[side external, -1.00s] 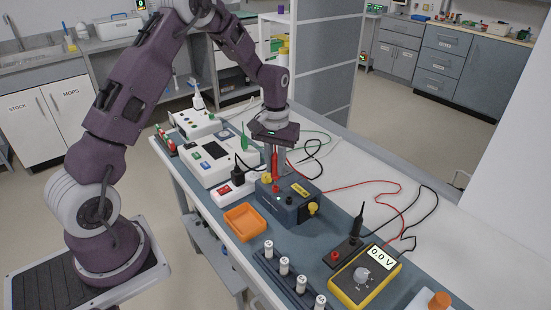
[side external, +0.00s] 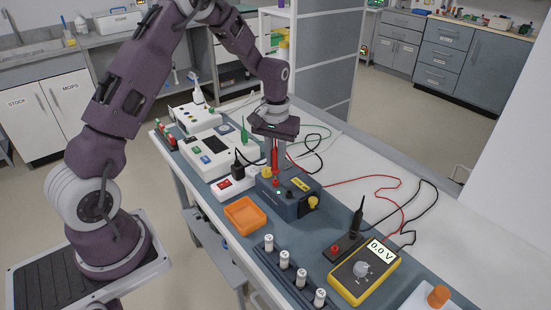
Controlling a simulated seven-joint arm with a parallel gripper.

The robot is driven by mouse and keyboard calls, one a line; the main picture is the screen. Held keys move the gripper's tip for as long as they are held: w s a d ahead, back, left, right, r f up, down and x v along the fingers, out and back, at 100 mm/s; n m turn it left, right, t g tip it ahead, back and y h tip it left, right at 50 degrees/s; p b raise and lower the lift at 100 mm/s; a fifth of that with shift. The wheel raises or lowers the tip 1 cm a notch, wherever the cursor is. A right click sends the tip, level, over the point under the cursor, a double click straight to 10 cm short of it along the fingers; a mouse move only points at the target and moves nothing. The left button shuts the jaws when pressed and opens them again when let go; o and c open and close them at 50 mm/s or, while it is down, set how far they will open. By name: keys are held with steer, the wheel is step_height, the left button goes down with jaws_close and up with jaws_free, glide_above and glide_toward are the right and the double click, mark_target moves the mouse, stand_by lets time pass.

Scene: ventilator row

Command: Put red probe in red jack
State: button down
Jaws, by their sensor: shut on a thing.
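My gripper (side external: 275,140) points down over the dark blue box and is shut on the red probe (side external: 275,156). The probe hangs upright, with a red lead running off to the right. Its lower end is at or just above a red jack (side external: 276,183) on top of the dark blue box (side external: 298,207). I cannot tell whether the tip is inside. A second red socket (side external: 335,248) sits on a black block beside the yellow multimeter (side external: 345,287), which reads 0.0 V. A black probe (side external: 357,222) stands upright in that block.
An orange tray (side external: 232,222) lies in front of the box. Several white cylinders (side external: 284,259) stand in a dark rack nearer the camera. Red and black leads cross the bench's right side.

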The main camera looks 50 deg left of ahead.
steer(key=shift+f, duration=1.05)
stand_by(0.4)
steer(key=c, duration=1.3)
jaws_free()
steer(key=shift+o, duration=0.2)
steer(key=r, duration=0.8)
steer(key=shift+s+d+r, duration=0.15)
steer(key=shift+d, duration=0.1)
steer(key=s+d+r+m+t, duration=0.2)
steer(key=s+d+r, duration=0.2)
steer(key=s+r, duration=0.4)
steer(key=s+d+r+m+t, duration=0.2)
steer(key=s+d+r, duration=0.3)
steer(key=s+r, duration=0.25)
steer(key=s+d+m+t, duration=0.1)
steer(key=s+d+m, duration=0.1)
steer(key=s, duration=0.9)
steer(key=shift+s+d+t, duration=0.2)
steer(key=shift+d+t, duration=0.1)
steer(key=shift+d, duration=0.05)
